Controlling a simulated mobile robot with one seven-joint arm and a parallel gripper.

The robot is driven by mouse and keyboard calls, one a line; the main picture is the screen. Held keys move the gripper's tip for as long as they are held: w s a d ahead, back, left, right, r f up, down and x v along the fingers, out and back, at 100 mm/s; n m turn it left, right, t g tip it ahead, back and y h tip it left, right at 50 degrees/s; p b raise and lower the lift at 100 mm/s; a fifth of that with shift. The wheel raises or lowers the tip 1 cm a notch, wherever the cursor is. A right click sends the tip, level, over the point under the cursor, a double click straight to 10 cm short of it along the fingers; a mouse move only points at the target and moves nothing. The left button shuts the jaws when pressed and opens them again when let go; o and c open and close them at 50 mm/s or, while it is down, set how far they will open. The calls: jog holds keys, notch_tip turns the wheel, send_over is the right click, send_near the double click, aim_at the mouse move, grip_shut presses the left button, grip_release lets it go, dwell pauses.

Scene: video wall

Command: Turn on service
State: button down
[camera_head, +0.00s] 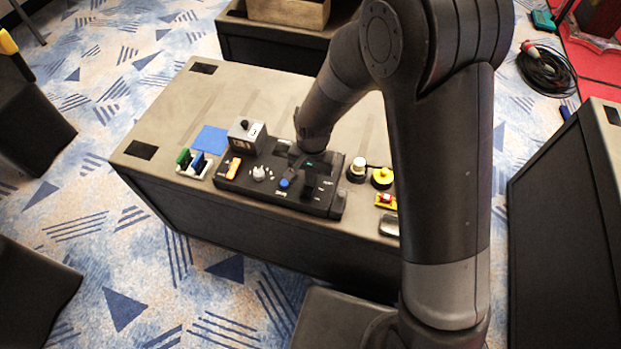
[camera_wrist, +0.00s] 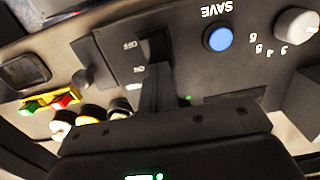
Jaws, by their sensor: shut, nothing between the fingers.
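A black control panel (camera_head: 225,182) lies on a dark bench-like case, below my arm. In the wrist view its face is upside down, with a black switch (camera_wrist: 122,55) marked OFF and ON. A blue button (camera_wrist: 218,38) marked SAVE is beside it; the blue button also shows in the head view (camera_head: 284,183). My gripper (camera_wrist: 156,72) is shut and empty, its fingertips right at the switch. I cannot tell whether they touch it, and they hide part of it. I cannot read a service label or tell the switch's position for sure.
A white knob (camera_wrist: 297,24) and an orange switch (camera_head: 235,165) are on the panel. A grey box with a black knob (camera_head: 247,136) stands behind it. A white button (camera_head: 357,168) and yellow button (camera_head: 382,177) stand to the right, green and blue switches (camera_head: 196,160) to the left.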

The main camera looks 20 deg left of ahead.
jog(key=shift+d+f, duration=0.2)
jog(key=shift+f, duration=0.25)
jog(key=shift+s, duration=0.7)
jog(key=shift+s+a+r, duration=0.15)
jog(key=w+r, duration=0.4)
jog(key=r, duration=1)
jog(key=d+r+t, duration=0.2)
jog(key=d+r, duration=0.6)
jog(key=s+d+r+t, duration=0.1)
jog(key=s+d+r, duration=0.2)
jog(key=d, duration=0.4)
jog(key=s+d+r+t, duration=0.2)
jog(key=s+d+r, duration=0.1)
jog(key=s+d, duration=0.2)
jog(key=s+d+r+t, duration=0.1)
jog(key=s+d+r, duration=0.2)
jog(key=d, duration=0.6)
jog(key=shift+s+d+r, duration=0.15)
jog(key=shift+s+r, duration=0.2)
jog(key=shift+s, duration=0.5)
